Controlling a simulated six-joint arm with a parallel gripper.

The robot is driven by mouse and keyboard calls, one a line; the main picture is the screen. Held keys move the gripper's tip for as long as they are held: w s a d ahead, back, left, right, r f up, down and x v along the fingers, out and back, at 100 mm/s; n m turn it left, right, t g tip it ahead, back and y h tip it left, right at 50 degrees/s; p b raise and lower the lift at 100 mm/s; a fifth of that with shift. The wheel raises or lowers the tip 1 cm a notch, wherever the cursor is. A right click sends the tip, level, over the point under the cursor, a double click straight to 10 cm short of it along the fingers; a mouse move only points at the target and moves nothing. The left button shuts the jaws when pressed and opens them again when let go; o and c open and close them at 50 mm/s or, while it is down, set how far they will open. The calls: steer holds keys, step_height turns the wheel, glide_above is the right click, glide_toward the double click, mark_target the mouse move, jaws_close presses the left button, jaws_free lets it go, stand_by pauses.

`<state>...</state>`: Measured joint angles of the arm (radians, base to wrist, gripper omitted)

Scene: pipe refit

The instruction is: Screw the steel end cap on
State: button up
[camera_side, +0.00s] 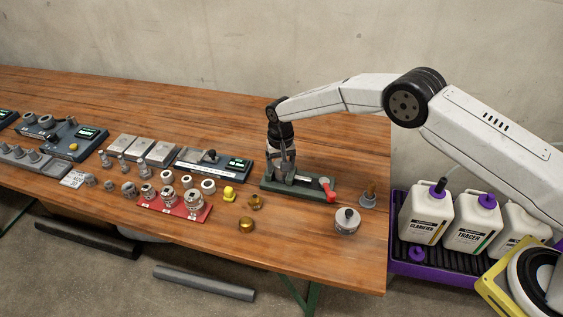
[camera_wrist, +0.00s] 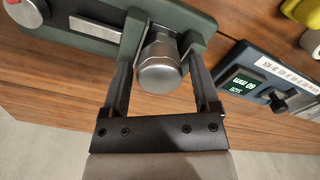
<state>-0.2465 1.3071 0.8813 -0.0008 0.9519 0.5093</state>
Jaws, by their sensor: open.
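A steel cap (camera_wrist: 160,66) with a hexagonal body and a rounded face shows in the wrist view, at the green clamp fixture (camera_wrist: 192,18). My gripper (camera_side: 282,172) points down over the left part of this fixture (camera_side: 312,189) in the side view. In the wrist view my gripper (camera_wrist: 162,45) is open, with one finger on each side of the cap. Narrow gaps show beside the cap; I cannot tell if either finger touches it. What lies behind the cap, and how far it is threaded on, is hidden.
A red lever (camera_side: 328,190) sits on the fixture's right end. A gauge with a green display (camera_side: 236,165) is close on the left. A red tray of fittings (camera_side: 178,211) stands farther left.

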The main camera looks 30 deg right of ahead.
steer(key=shift+d+n, duration=0.1)
steer(key=shift+n, duration=2.9)
steer(key=shift+n, duration=0.3)
steer(key=n, duration=0.5)
steer(key=m, duration=0.4)
steer(key=shift+m, duration=2.3)
